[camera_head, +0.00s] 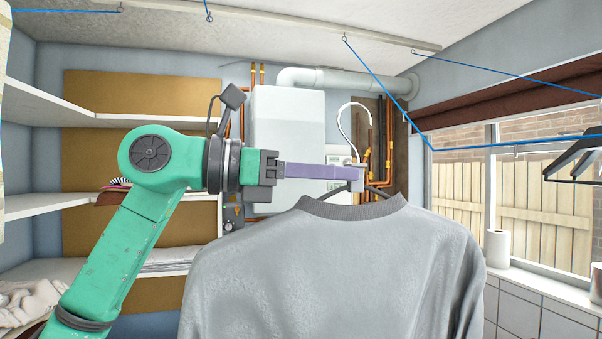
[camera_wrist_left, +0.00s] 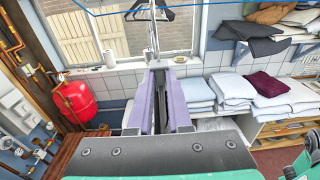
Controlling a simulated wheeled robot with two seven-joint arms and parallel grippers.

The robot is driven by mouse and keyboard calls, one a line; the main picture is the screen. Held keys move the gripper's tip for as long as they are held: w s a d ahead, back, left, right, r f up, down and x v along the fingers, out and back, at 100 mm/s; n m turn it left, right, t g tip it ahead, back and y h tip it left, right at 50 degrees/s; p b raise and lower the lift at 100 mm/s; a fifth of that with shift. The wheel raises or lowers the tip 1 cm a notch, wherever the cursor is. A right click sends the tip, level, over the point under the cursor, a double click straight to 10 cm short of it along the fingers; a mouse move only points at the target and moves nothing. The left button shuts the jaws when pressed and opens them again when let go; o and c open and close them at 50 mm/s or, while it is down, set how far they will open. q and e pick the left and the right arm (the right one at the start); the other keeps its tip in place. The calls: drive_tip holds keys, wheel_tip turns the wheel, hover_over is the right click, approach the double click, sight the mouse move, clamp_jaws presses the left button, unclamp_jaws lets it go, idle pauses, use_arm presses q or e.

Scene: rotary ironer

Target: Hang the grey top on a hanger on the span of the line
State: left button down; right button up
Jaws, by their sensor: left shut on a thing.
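The grey top (camera_head: 340,265) hangs on a hanger with a white hook (camera_head: 341,125) and dark arms. My left gripper (camera_head: 355,174) is shut on the hanger just under the hook, and holds the top up in front of me. The hook is free in the air, apart from the line. The blue line (camera_head: 380,78) runs down from a ceiling eye to a low corner, then right across the window; it also shows in the left wrist view (camera_wrist_left: 205,8). In that view my left gripper (camera_wrist_left: 160,65) has the hook beyond its purple fingers. My right gripper is out of view.
Black hangers (camera_head: 575,158) hang on the line at the right. A white boiler (camera_head: 287,125) with copper pipes is behind the gripper. Shelves (camera_head: 60,205) stand at the left. A paper roll (camera_head: 497,248) is on the window sill. Folded linen (camera_wrist_left: 235,90) lies on shelves in the wrist view.

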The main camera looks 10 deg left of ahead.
use_arm(q)
drive_tip(key=x, duration=0.6)
drive_tip(key=r+x, duration=0.1)
drive_tip(key=x, duration=1.2)
drive_tip(key=shift+w+d+r, duration=0.15)
drive_tip(key=shift+w+d, duration=0.05)
drive_tip(key=shift+w, duration=0.05)
drive_tip(key=shift+a, duration=0.15)
